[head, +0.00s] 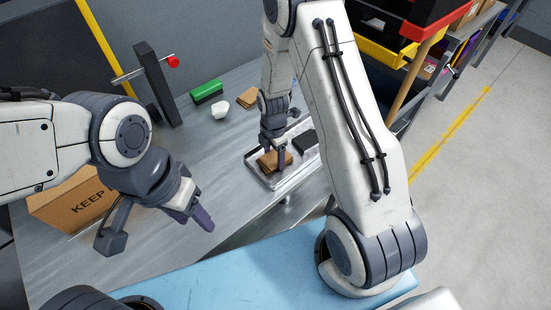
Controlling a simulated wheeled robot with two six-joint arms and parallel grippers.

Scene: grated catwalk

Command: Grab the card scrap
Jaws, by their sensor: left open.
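A brown card scrap (268,162) lies in a shallow metal tray (262,178) on the grey table. My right gripper (274,152) points down over the tray, with its fingers at this scrap. One finger overlaps the scrap, and I cannot tell whether the jaws are closed on it. Another brown, flat piece (247,98) lies on the table behind the tray. My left gripper (156,226) is open and empty, its fingers wide apart, in front of a cardboard box at the left.
The cardboard box (62,205) marked "KEEP" stands at the left. A black item (306,142) is in the tray. A green and black block (207,92), a white crumpled lump (220,109) and a dark post (158,85) with a red knob are farther back.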

